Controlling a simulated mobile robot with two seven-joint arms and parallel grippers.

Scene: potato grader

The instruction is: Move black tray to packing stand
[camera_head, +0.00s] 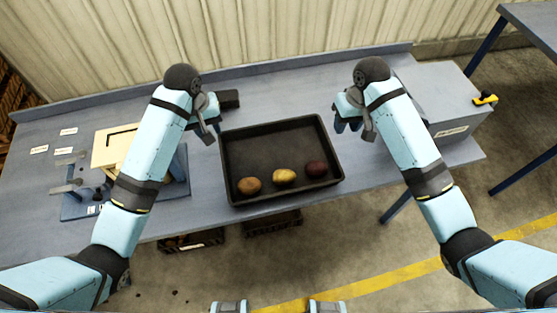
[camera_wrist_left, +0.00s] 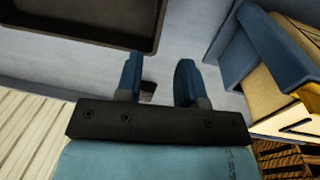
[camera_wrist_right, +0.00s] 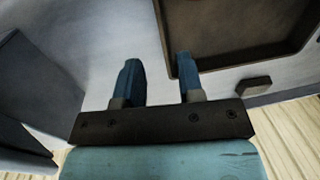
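The black tray (camera_head: 265,150) lies flat on the blue-grey table, with a brown potato (camera_head: 249,185), a yellow potato (camera_head: 284,176) and a dark red potato (camera_head: 316,169) along its near side. The tray also shows in the left wrist view (camera_wrist_left: 85,18) and the right wrist view (camera_wrist_right: 235,30). My left gripper (camera_head: 213,127) is by the tray's left side, open and empty in the left wrist view (camera_wrist_left: 158,80). My right gripper (camera_head: 347,123) is by its right side, open and empty in the right wrist view (camera_wrist_right: 157,80). I cannot tell for sure which surface is the packing stand.
A grey box (camera_head: 436,88) with an unreadable label stands at the table's right end, a yellow-black item (camera_head: 485,98) on it. Another blue-legged table (camera_head: 535,25) stands far right. A wooden fixture (camera_head: 115,145) is at left. A small dark block (camera_head: 229,98) lies behind the tray.

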